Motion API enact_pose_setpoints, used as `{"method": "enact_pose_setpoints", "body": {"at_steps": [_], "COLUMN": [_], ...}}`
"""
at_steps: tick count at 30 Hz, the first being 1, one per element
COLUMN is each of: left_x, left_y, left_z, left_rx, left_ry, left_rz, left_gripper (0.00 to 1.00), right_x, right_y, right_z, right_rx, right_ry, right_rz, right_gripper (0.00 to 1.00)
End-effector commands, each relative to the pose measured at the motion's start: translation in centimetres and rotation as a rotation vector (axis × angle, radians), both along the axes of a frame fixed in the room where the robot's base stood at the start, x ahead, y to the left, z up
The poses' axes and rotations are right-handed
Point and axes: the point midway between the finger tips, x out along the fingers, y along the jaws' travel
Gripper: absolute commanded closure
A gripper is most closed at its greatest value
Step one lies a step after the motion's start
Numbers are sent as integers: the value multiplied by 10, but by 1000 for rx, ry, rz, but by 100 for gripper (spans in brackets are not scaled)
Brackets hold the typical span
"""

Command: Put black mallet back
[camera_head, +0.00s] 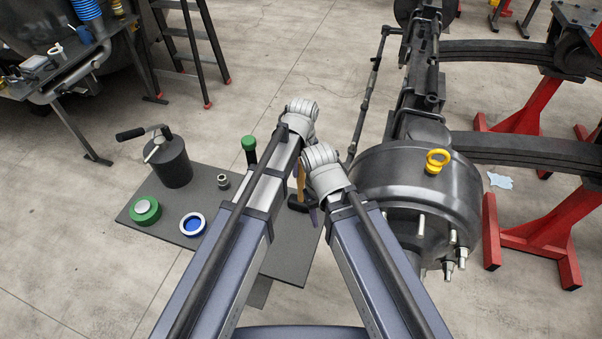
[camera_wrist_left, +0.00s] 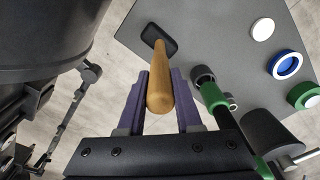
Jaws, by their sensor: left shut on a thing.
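The black mallet has a wooden handle (camera_wrist_left: 158,75) and a black head (camera_wrist_left: 158,39). In the left wrist view my left gripper (camera_wrist_left: 160,72) has its purple fingers on either side of the handle, shut on it. The head points away from the gripper, over the edge of the grey mat (camera_wrist_left: 215,35). I cannot tell whether the head touches the mat.
The mat (camera_head: 285,265) also carries a dark canister (camera_head: 172,163), a green ring (camera_head: 145,211), a blue-and-white ring (camera_head: 193,224), a small metal fitting (camera_head: 223,181) and a green-topped tool (camera_head: 249,143). A large brake drum (camera_head: 400,185) on red stands is close at the right.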

Motion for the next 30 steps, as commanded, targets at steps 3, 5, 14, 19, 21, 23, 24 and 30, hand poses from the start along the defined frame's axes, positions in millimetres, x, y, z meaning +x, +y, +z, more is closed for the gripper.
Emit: {"method": "enact_pose_setpoints", "body": {"at_steps": [3, 5, 14, 19, 21, 23, 24, 30], "left_x": [0, 0, 0, 0, 0, 0, 0, 0], "left_y": [0, 0, 0, 0, 0, 0, 0, 0], "left_z": [0, 0, -3, -3, -3, -3, -3, -1], "left_rx": [0, 0, 0, 0, 0, 0, 0, 0], "left_ry": [0, 0, 0, 0, 0, 0, 0, 0], "left_rz": [0, 0, 0, 0, 0, 0, 0, 0], "left_gripper": [100, 100, 58, 39, 36, 36, 36, 36], "right_x": [0, 0, 0, 0, 0, 0, 0, 0], "right_y": [0, 0, 0, 0, 0, 0, 0, 0], "right_z": [0, 0, -3, -3, -3, -3, -3, -1], "right_rx": [0, 0, 0, 0, 0, 0, 0, 0], "right_ry": [0, 0, 0, 0, 0, 0, 0, 0], "right_rz": [0, 0, 0, 0, 0, 0, 0, 0], "right_gripper": [50, 50, 50, 50, 50, 50, 50, 50]}}
